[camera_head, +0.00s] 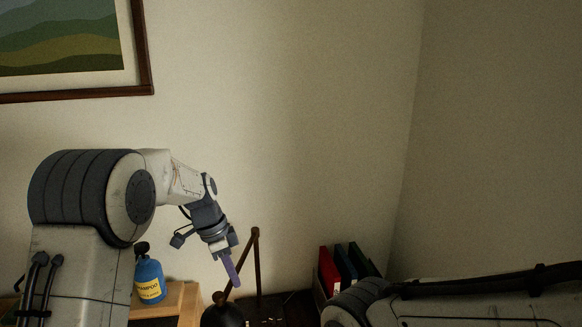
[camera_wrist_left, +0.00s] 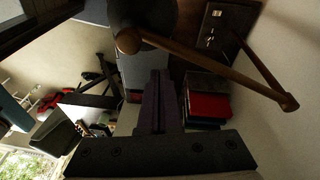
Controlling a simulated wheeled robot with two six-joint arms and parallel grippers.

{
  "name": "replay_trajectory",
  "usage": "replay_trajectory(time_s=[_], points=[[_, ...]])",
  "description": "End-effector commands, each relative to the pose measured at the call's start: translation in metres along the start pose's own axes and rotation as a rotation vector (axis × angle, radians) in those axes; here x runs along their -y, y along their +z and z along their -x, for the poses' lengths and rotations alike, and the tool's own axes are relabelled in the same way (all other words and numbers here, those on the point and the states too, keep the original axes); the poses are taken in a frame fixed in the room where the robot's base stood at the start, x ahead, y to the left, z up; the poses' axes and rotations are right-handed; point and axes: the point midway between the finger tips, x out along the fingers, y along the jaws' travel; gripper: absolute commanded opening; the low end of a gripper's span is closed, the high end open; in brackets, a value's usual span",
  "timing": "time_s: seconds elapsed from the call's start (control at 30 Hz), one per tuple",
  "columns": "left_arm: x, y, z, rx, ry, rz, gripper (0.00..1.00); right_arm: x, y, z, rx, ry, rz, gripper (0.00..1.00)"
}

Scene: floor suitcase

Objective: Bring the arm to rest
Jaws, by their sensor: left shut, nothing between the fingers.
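My left arm comes in from the left in the head view and is raised and bent, with its wrist hanging down. My left gripper (camera_head: 236,283) points downward beside the dark desk lamp (camera_head: 256,262). Its purple fingers are together with nothing between them. In the left wrist view the shut fingers (camera_wrist_left: 160,76) reach up the middle of the picture, with the lamp's arm (camera_wrist_left: 215,68) beyond them. I cannot tell whether the fingers touch the lamp. Part of my right arm lies across the lower right of the head view; its gripper is out of the picture.
A blue shampoo bottle (camera_head: 149,280) stands on a wooden surface (camera_head: 178,301) behind the left arm. Red and dark binders (camera_head: 330,272) stand near the wall corner. A framed picture (camera_head: 62,45) hangs upper left. The wall space above the gripper is clear.

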Motion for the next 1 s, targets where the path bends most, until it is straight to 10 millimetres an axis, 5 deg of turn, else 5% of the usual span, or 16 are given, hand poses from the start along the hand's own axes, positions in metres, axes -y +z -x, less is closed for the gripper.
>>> replay_trajectory(time_s=[0.27,0.37,0.5,0.6,0.8,1.0], points=[[-0.093,-0.026,-0.041,0.056,-0.005,0.143,0.0,-0.004,0.003,-0.05,0.0,0.0,0.0,0.0],[-0.144,-0.026,-0.064,0.081,-0.019,0.221,0.0,-0.005,0.004,-0.076,0.001,0.0,0.0,0.0],[-0.228,-0.002,-0.106,0.112,-0.053,0.363,0.0,-0.009,0.006,-0.117,0.001,0.0,0.0,0.0],[-0.27,0.023,-0.131,0.12,-0.078,0.452,0.0,-0.01,0.007,-0.136,0.001,0.0,0.0,0.0],[-0.309,0.058,-0.156,0.122,-0.106,0.558,0.0,-0.011,0.008,-0.153,0.0,0.0,0.0,0.0],[-0.314,0.062,-0.157,0.124,-0.11,0.58,0.0,-0.011,0.008,-0.152,0.0,0.0,0.0,0.0]])
